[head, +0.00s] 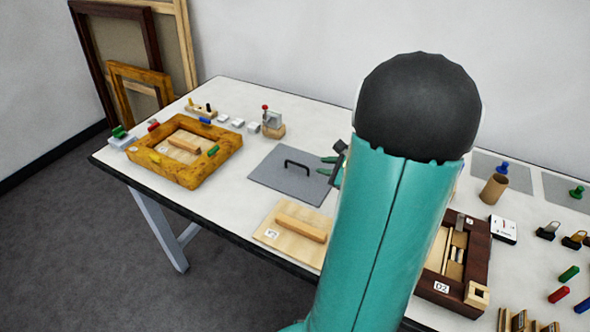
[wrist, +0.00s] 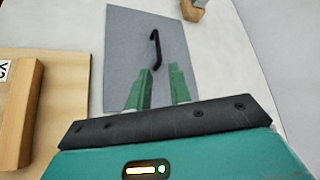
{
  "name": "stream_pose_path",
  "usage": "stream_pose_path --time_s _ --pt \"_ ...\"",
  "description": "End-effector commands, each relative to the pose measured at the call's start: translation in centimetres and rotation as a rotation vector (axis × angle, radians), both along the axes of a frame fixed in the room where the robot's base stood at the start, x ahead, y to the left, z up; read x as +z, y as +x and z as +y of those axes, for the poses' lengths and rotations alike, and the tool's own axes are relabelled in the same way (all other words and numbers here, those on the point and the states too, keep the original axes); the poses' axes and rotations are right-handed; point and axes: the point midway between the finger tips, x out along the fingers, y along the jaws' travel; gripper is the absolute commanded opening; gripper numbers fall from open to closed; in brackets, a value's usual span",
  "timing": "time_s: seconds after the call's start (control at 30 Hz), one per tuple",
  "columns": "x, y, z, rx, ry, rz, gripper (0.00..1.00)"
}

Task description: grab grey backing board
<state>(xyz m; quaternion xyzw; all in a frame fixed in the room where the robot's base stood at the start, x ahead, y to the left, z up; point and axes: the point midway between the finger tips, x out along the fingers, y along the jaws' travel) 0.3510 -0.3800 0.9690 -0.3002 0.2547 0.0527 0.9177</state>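The grey backing board (head: 275,183) lies flat on the white table, with a black bar handle (head: 299,165) standing on its top. In the wrist view the board (wrist: 126,58) lies ahead of my gripper, and its handle (wrist: 155,48) runs lengthwise near its middle. My gripper (wrist: 160,80) is open, its two green fingers apart with nothing seen between them. The fingertips show just short of the near end of the handle; I cannot tell their height over the board. In the head view my arm hides most of my gripper (head: 328,166), at the board's right edge.
A wooden board with a bar grip (head: 302,228) lies in front of the grey board. A gilt frame (head: 185,160) lies left. A small wooden stand with a red knob (head: 273,128) stands behind. A dark wooden frame piece (head: 432,285) lies right, past my arm.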

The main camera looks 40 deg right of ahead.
Motion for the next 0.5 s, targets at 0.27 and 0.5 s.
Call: stream_pose_path --time_s 0.27,0.5 --pt "-2.8 4.6 -0.3 0.007 0.002 0.001 0.21" --pt "-3.8 6.3 -0.6 0.005 0.0 0.001 0.21"
